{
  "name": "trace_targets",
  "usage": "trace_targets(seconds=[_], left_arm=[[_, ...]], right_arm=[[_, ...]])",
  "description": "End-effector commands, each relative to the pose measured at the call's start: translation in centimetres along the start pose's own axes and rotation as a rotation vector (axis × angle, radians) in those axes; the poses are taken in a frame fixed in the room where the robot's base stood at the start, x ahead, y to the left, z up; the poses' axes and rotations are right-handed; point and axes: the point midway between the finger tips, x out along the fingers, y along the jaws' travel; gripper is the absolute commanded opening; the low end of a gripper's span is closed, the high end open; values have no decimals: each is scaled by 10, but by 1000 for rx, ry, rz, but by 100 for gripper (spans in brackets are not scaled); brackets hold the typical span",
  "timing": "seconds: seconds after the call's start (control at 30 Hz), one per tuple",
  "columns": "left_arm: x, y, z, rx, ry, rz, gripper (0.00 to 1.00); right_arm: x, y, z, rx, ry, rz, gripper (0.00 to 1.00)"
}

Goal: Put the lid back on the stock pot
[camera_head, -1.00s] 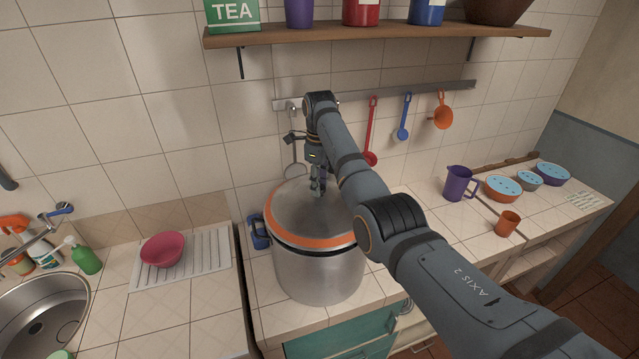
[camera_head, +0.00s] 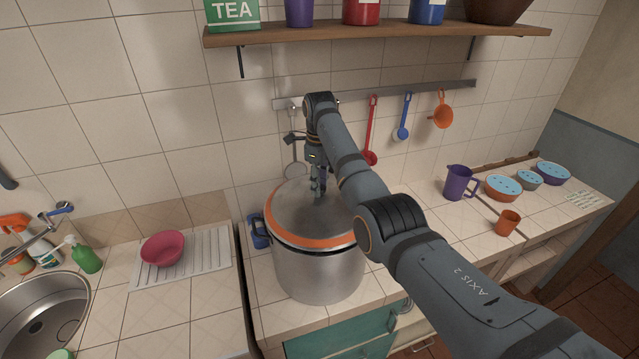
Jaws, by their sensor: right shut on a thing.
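The stock pot (camera_head: 318,272) is a large steel pot with a blue handle (camera_head: 259,232) on its left side. It stands on the tiled counter in the middle of the view. The grey lid (camera_head: 293,212) with an orange rim lies over the pot's mouth and looks about level; I cannot tell whether it is fully seated all round. My right gripper (camera_head: 318,190) points down at the lid's middle and is shut on the lid, at its knob, which the fingers mostly hide. My right arm covers the right side of the lid and pot. My left gripper is not in view.
A wall rail (camera_head: 375,95) with hanging utensils is behind my arm, under a shelf (camera_head: 380,36). Left are a drying rack (camera_head: 205,262) with a pink bowl (camera_head: 163,248) and a sink (camera_head: 40,318). Right are a purple jug (camera_head: 459,183), an orange cup (camera_head: 507,222) and several lidded bowls.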

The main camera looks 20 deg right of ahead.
Motion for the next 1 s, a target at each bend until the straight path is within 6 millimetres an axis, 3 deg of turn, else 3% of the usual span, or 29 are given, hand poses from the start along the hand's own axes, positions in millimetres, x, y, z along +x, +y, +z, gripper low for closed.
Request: trace_targets(seconds=[0.17, 0.2, 0.4, 0.6, 0.8, 1.0], left_arm=[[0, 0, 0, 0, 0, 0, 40], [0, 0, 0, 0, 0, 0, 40], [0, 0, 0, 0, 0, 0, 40], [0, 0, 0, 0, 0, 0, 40], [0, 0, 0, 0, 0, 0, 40], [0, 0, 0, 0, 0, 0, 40]], right_arm=[[-1, 0, 0, 0, -1, -1, 0], [-1, 0, 0, 0, -1, -1, 33], [0, 0, 0, 0, 0, 0, 58], [0, 0, 0, 0, 0, 0, 58], [0, 0, 0, 0, 1, 1, 81], [0, 0, 0, 0, 0, 0, 81]])
